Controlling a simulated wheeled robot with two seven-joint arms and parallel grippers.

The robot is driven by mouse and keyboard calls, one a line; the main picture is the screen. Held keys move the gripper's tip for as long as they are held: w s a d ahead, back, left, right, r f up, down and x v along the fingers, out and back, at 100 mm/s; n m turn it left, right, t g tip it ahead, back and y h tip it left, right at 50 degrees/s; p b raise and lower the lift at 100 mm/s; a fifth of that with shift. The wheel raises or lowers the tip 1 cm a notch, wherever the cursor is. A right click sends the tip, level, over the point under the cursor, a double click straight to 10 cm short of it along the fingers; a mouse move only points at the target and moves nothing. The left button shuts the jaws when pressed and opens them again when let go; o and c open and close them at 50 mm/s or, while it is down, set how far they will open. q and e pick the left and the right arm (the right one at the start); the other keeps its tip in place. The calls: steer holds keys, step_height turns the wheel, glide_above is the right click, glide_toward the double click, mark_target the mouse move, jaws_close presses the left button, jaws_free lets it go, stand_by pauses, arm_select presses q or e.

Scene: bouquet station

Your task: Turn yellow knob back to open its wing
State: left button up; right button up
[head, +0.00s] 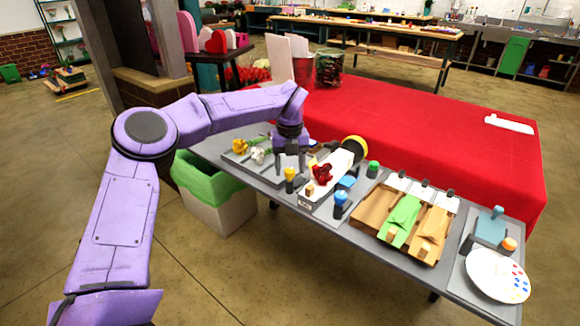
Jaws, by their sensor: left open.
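The yellow knob (290,173) stands upright on a dark stem at the left side of a small station with a white bed (338,165). My left gripper (290,168) points down at the yellow knob with its fingers apart. The knob shows between and just below the fingertips; I cannot tell whether they touch it. A blue knob (340,198) stands on the right side of the station. A red flower (322,173) lies on the white bed. The knob's wing cannot be made out clearly, partly behind the gripper. My right gripper is not in view.
Yellow and white flowers (258,155) lie on a tray left of the gripper. To the right are a green-capped item (373,168), a brown tray with wrapping papers (372,208) and a paint palette (498,276). A green-lined bin (215,215) stands at the table's left front.

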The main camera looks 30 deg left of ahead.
mark_target(290, 170)
arm_select(q)
step_height(290, 170, up, 10)
stand_by(0.3)
steer(key=shift+r, duration=0.1)
